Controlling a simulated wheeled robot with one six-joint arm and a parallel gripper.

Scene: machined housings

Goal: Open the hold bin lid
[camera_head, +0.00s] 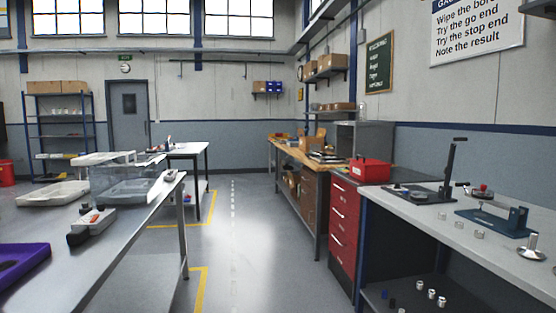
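No label marks the hold bin, so I cannot tell for certain which container it is. A small red box (370,172) stands on the red drawer cabinet at centre right. Its top looks closed, with a small dark part on it, but it is too small to be sure. A clear-walled box (128,185) stands on the left metal table, with a pale flat piece at its top. My gripper is not in view.
The left metal table (135,232) also bears a white tray (54,194), a purple tray (22,262) and a grey device (92,224). The right bench (425,216) carries fixtures and small metal parts. A clear floor aisle (240,250) runs between them.

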